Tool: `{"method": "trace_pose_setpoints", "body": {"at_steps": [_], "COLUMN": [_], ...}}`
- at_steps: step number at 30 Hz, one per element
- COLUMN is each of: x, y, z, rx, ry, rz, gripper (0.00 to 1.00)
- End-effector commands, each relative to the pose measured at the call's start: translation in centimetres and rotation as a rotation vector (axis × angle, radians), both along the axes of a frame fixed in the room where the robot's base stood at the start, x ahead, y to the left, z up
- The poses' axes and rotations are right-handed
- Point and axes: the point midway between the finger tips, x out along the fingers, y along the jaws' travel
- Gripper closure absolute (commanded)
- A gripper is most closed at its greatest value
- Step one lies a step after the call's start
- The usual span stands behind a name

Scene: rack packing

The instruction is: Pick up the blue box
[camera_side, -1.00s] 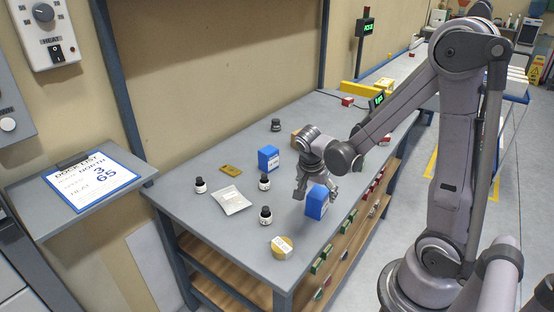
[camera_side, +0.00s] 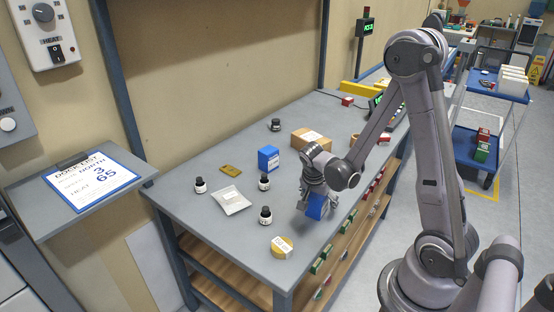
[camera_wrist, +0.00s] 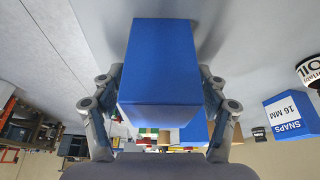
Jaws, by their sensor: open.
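A blue box (camera_side: 315,208) stands near the front edge of the grey table in the side view. My gripper (camera_side: 317,201) is over it, pointing down, with its fingers beside the box and hiding its upper part. In the wrist view the blue box (camera_wrist: 158,65) fills the space between the fingers of my gripper (camera_wrist: 160,95). The fingers are open, one on each side of the box; whether they touch it is unclear. A second blue box (camera_side: 268,159) stands farther back on the table. It shows a "SNAPS 16 MM" label in the wrist view (camera_wrist: 289,116).
The table's front edge (camera_side: 335,228) is close by.

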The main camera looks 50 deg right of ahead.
Motion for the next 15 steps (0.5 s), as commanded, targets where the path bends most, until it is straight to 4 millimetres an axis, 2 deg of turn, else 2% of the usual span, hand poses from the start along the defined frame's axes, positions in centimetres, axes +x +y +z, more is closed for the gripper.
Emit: {"method": "trace_pose_setpoints", "body": {"at_steps": [2, 6, 9, 15], "x": [0.0, -0.01, -0.01, -0.01], "y": [0.0, 0.01, 0.01, 0.01], "z": [0.01, 0.02, 0.03, 0.04], "rx": [0.0, 0.0, 0.0, 0.0], "ry": [0.0, 0.0, 0.0, 0.0], "rz": [0.0, 0.0, 0.0, 0.0], "gripper": [0.26, 0.67, 0.9, 0.9]}}
